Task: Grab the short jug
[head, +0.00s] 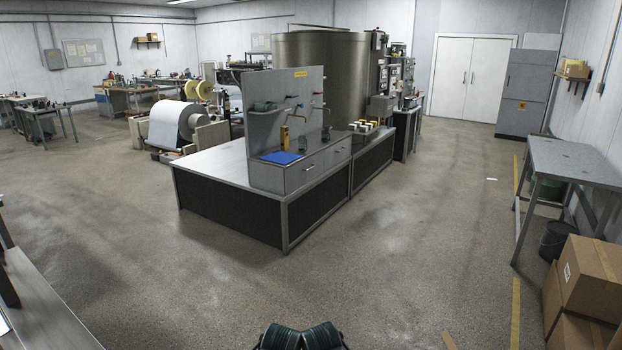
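Two small glass vessels stand on the raised shelf of the central grey bench, in front of its upright panel. One glass vessel (302,144) is near the middle of the shelf, and the other glass vessel (326,133) is further right. Both are small and far off; I cannot tell for sure which is the short jug. Neither of my grippers shows in the head view.
A yellow bottle (284,136) and a blue pad (282,157) are on the same shelf. The bench (215,168) stands across open floor (360,260). Cardboard boxes (590,278) and a grey table (575,160) are at right; another bench (45,310) is at lower left.

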